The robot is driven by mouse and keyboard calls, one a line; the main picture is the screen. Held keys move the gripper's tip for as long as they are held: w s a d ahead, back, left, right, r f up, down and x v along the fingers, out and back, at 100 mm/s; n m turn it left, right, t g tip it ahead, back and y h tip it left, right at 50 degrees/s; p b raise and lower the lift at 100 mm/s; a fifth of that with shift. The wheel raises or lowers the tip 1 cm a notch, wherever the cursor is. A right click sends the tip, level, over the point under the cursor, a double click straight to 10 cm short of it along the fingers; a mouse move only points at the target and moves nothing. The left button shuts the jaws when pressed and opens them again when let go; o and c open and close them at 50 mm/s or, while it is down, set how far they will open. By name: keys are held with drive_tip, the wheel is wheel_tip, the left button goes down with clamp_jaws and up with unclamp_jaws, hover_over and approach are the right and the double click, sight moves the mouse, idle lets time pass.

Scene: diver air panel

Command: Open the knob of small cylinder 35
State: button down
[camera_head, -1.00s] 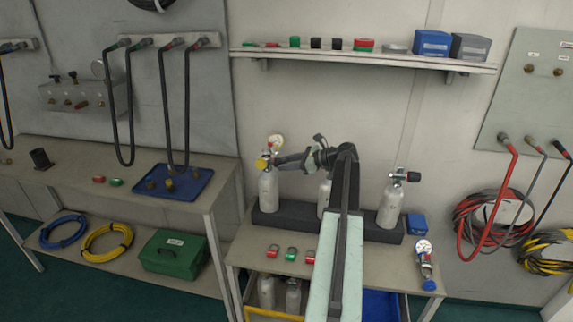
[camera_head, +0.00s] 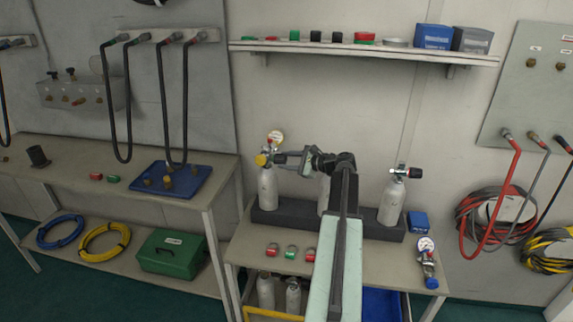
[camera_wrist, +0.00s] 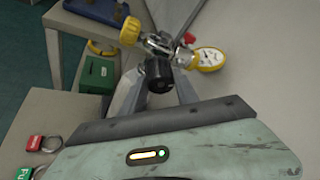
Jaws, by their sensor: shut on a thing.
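A pale small cylinder (camera_head: 268,193) stands at the left of the dark rack. A yellow-capped fitting and a yellow-rimmed gauge (camera_head: 276,138) sit at its top; the gauge also shows in the wrist view (camera_wrist: 208,58). I cannot read a number on it. My gripper (camera_head: 281,159) reaches the valve from the right. In the wrist view my gripper (camera_wrist: 158,88) has its fingers on both sides of the black knob (camera_wrist: 158,70) and is shut on it. The fingers hide part of the knob, so its turn position is unclear.
Another cylinder (camera_head: 391,200) with a black knob stands at the rack's right end; a third, between them, is partly hidden by my arm. Padlocks (camera_head: 291,251) lie on the table front. A shelf (camera_head: 360,50) hangs above. A gauge fitting (camera_head: 427,257) lies at the right.

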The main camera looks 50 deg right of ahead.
drive_tip(key=shift+f+n+t+b, duration=0.15)
drive_tip(key=shift+n+t+b, duration=0.8)
drive_tip(key=shift+n+b, duration=1.25)
drive_tip(key=shift+f+n+t+b, duration=0.1)
drive_tip(key=shift+n+t+b, duration=0.8)
drive_tip(key=shift+n+b, duration=1.3)
drive_tip(key=shift+f+n+t+b, duration=0.15)
drive_tip(key=shift+n+t+b, duration=1.15)
drive_tip(key=shift+n, duration=1.5)
drive_tip(key=shift+n+g+b, duration=0.25)
drive_tip(key=shift+n+b, duration=0.05)
drive_tip(key=shift+b, duration=0.1)
drive_tip(key=c, duration=0.9)
unclamp_jaws()
